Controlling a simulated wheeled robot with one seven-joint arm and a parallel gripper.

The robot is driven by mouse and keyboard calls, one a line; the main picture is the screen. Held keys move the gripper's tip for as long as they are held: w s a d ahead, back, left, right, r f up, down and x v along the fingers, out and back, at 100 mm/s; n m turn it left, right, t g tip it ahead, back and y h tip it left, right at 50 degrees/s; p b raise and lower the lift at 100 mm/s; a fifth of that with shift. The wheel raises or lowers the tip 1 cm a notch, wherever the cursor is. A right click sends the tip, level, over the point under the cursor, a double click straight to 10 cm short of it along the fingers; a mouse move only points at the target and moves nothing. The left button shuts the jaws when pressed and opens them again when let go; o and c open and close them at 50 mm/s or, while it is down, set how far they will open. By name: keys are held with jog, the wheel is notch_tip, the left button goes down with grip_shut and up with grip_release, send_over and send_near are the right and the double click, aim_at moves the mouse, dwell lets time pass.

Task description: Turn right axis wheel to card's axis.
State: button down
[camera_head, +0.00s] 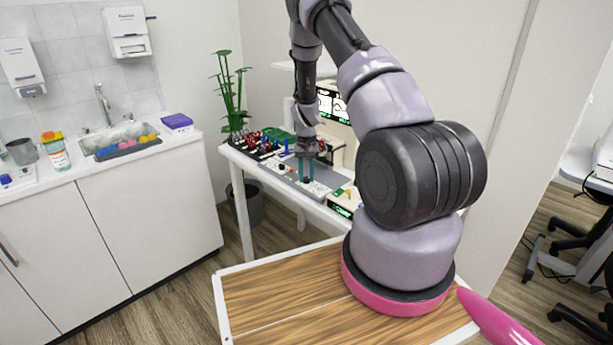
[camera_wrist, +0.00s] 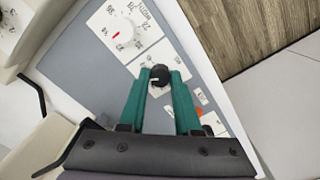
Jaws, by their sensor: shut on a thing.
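My gripper (camera_wrist: 160,77) points down at a grey control panel (camera_wrist: 75,70), its two green fingers shut on a black knob (camera_wrist: 160,73) with a white mark. A white dial (camera_wrist: 118,33) with a red mark and printed numbers lies beyond the fingertips, apart from them. Part of another numbered dial (camera_wrist: 8,22) shows at the left edge. I cannot tell which of these is the right axis wheel. In the head view, my gripper (camera_head: 307,178) is over the panel on a white table (camera_head: 262,178). I cannot make out the card or its axis.
Small white labels and an orange spot (camera_wrist: 199,112) lie beside the right finger. In the head view, a lit screen (camera_head: 334,104) stands behind the panel, and red and dark items (camera_head: 265,142) lie to its left. A green-lit display (camera_head: 341,211) is at the table's front right.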

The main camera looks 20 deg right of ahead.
aim_at(307, 178)
dwell(0.4)
jog(key=c, duration=0.6)
grip_release()
jog(key=shift+r, duration=0.1)
notch_tip(307, 178, up, 11)
jog(key=shift+f, duration=0.2)
